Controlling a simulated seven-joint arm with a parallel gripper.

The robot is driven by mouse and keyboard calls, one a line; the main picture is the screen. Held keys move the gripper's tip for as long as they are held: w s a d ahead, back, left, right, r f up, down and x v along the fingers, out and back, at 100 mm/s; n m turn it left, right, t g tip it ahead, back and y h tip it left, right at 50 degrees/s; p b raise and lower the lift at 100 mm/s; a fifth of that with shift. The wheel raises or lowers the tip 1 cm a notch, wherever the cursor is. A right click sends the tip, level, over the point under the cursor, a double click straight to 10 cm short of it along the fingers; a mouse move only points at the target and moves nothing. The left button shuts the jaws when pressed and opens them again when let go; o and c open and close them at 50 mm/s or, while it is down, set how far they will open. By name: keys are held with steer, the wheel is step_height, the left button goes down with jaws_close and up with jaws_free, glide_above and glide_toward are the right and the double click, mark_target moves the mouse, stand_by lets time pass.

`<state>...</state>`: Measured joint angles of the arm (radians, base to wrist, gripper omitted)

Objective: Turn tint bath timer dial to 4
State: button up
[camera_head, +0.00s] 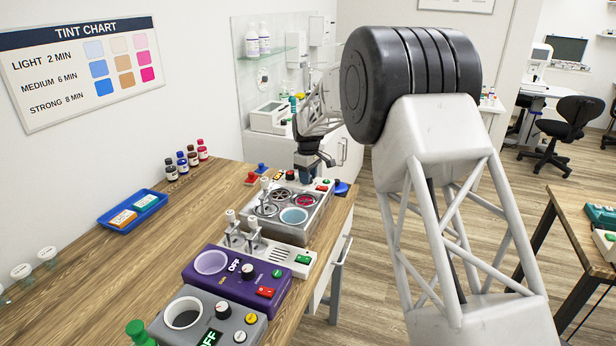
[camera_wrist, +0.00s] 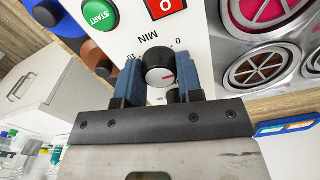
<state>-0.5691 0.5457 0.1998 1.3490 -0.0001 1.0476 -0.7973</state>
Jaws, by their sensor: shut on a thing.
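The tint bath (camera_head: 262,229) is a metal box with several round wells on the wooden counter in the head view. Its white panel (camera_wrist: 215,60) fills the middle of the wrist view. The timer dial (camera_wrist: 157,58) is a black knob with a silver cap and a red mark pointing right in the picture. MIN and a 0 are printed beside it; other numbers are partly hidden, and I cannot read the setting. My gripper (camera_wrist: 159,72) has its blue fingers shut on the dial, one on each side. In the head view my gripper (camera_head: 309,172) hides the dial.
A green START button (camera_wrist: 100,14) and a red switch (camera_wrist: 165,7) sit close to the dial. A purple warmer (camera_head: 222,283) and a grey one (camera_head: 190,328) stand nearer on the counter. A blue tray (camera_head: 150,222) lies left, with bare counter around it.

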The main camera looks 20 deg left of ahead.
steer(key=m, duration=1.2)
steer(key=shift+m, duration=0.3)
steer(key=o, duration=0.9)
steer(key=shift+o, duration=0.2)
steer(key=shift+r, duration=0.1)
steer(key=shift+r, duration=3.85)
